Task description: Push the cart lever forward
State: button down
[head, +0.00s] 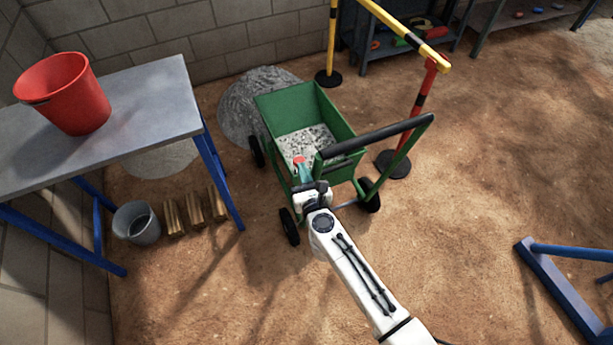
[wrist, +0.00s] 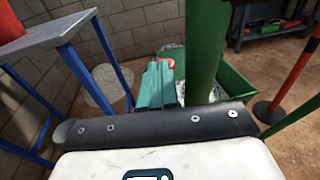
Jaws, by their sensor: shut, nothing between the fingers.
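The green cart (head: 343,118) stands on the dirt, its open tray holding grey gravel. Its lever is a tall green frame with a black grip bar (head: 376,136) across the top, rising at the near right side of the tray. My gripper (head: 299,161) has teal fingers with red tips and is shut, beside the left end of the lever. In the wrist view the shut gripper (wrist: 161,64) points away, just left of a close green lever post (wrist: 205,50). I cannot tell whether they touch. The post partly hides the tray.
A grey table (head: 150,100) with a red bucket (head: 75,95) stands left. A grey pail (head: 137,222) and wooden blocks (head: 195,211) lie below it. A yellow-black barrier (head: 400,20) stands behind the cart. A blue frame (head: 560,290) is at lower right; open dirt lies between.

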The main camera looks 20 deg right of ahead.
jog(key=shift+w+r, duration=0.15)
jog(key=shift+w, duration=1.2)
